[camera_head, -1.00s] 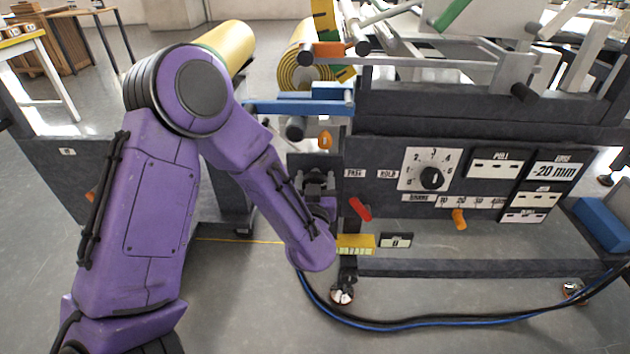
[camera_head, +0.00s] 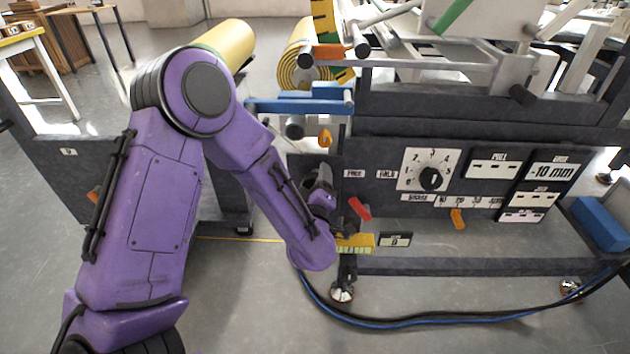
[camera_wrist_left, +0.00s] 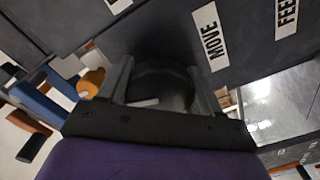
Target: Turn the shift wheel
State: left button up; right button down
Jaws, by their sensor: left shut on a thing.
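My left gripper (camera_head: 320,182) is at the left end of the machine's dark front panel, and my forearm hides most of what it holds. In the left wrist view its two fingers (camera_wrist_left: 160,75) stand on either side of a dark round wheel (camera_wrist_left: 160,92) and are shut on it. This looks like the shift wheel. The edge display (camera_head: 555,171) at the right of the panel reads -10 mm. My right gripper is in neither view.
A red lever (camera_head: 359,208) and a yellow block (camera_head: 356,243) are close to the right of my left wrist. A numbered dial (camera_head: 431,179) and an orange lever (camera_head: 458,219) are farther right. Cables (camera_head: 430,319) lie on the floor below.

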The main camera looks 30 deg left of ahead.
pick_arm(q)
jog(key=n, duration=0.4)
jog(key=shift+f+n, duration=0.1)
jog(key=shift+n, duration=0.2)
jog(key=shift+n+b, duration=0.65)
jog(key=shift+n, duration=1.65)
jog(key=o, duration=1)
jog(key=shift+d, duration=0.1)
jog(key=p+v, duration=0.2)
jog(key=v, duration=0.8)
jog(key=shift+s, duration=0.25)
